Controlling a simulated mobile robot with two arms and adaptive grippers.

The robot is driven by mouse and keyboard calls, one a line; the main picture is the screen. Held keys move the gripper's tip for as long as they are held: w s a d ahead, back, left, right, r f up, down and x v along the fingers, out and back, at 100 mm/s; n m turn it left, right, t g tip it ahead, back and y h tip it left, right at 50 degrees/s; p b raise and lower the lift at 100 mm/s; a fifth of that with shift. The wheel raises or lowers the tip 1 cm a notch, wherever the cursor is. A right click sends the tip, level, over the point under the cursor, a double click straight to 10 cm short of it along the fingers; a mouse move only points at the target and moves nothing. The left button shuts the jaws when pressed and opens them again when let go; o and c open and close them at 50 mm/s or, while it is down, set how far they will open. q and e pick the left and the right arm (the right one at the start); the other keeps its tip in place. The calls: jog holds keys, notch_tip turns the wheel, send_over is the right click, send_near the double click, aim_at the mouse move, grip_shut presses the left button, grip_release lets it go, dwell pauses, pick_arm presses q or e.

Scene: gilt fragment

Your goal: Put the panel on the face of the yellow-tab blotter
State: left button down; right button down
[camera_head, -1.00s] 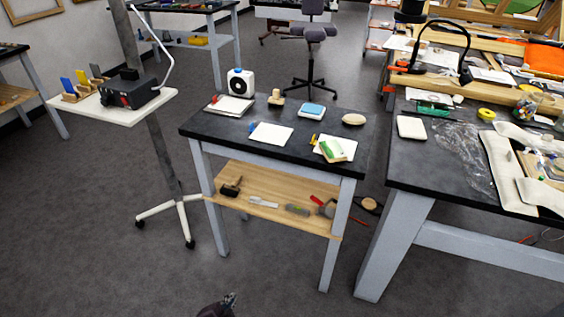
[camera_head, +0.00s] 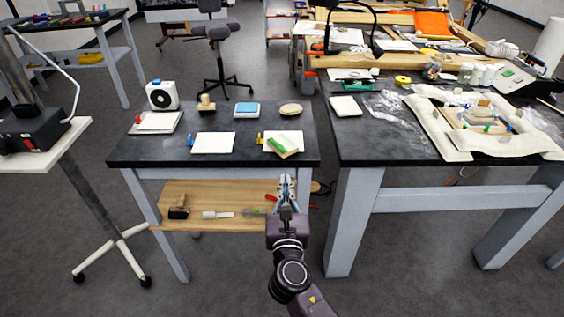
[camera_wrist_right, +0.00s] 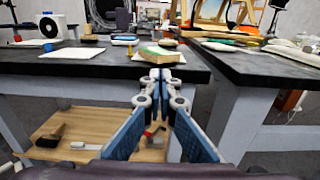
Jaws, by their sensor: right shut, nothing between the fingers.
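A small tan panel with a green patch (camera_head: 283,147) lies askew over the white blotter with the yellow tab (camera_head: 270,136), near the small table's front right. The panel also shows in the right wrist view (camera_wrist_right: 160,54), beyond the fingertips; I cannot tell how fully it rests on the blotter. My right gripper (camera_head: 287,179) is shut and empty, in front of the table and apart from the panel. In the right wrist view its fingertips (camera_wrist_right: 160,76) meet near the table's front edge. My left gripper is not in view.
A blue-tab blotter (camera_head: 213,143) lies left of the panel and a red-tab blotter (camera_head: 160,122) is farther back left. A blue-topped block (camera_head: 246,110) and an oval tan object (camera_head: 291,109) sit behind. A wooden shelf (camera_head: 195,193) lies below. A larger bench (camera_head: 375,151) stands right.

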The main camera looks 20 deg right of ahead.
aim_at(284, 156)
jog(key=x, duration=0.8)
jog(key=shift+w+d, duration=0.1)
jog(key=shift+w, duration=0.2)
jog(key=shift+x, duration=1.85)
jog(key=shift+f, duration=0.1)
jog(key=shift+s, duration=0.1)
